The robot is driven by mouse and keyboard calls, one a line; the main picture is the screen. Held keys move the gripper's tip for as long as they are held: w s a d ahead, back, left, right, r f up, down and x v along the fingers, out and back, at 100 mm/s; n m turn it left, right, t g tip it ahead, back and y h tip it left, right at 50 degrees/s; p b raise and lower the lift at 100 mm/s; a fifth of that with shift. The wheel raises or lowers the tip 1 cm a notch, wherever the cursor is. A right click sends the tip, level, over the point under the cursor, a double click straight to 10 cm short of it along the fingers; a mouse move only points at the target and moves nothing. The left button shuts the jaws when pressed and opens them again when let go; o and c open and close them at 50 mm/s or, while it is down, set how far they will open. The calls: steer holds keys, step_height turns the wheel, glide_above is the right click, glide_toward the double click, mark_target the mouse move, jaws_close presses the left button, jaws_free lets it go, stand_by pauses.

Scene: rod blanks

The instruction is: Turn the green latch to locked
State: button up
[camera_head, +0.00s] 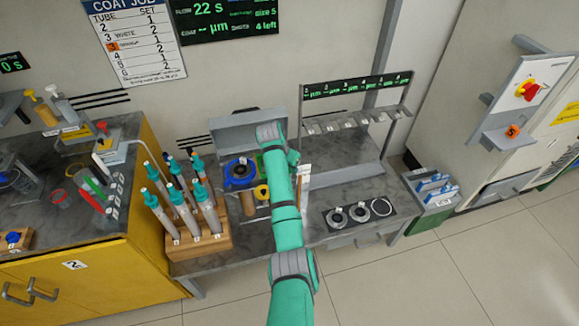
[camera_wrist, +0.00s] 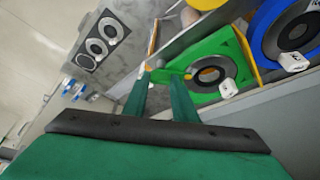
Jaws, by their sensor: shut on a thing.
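In the wrist view a bright green block (camera_wrist: 212,52) has a dark round opening with a grey ring and a small white tag beside it. A green latch piece (camera_wrist: 168,76) projects from its left side, between the fingertips of my gripper (camera_wrist: 166,75). The two teal fingers are shut on this piece, one on each side. Yellow shows near the tips. In the head view my teal arm reaches over the grey bench and hides the gripper and most of the block. I cannot read the latch's locked or unlocked mark.
A blue ring fixture (camera_head: 240,172) stands left of my arm, close to the block. A wooden rack (camera_head: 200,238) with several teal-topped tubes stands farther left. A black plate with grey rings (camera_head: 359,213) lies to the right. A display frame (camera_head: 357,88) stands behind.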

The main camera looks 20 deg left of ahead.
stand_by(0.5)
steer(key=o, duration=1)
steer(key=shift+o, duration=0.2)
steer(key=v, duration=1.1)
steer(key=shift+f, duration=0.1)
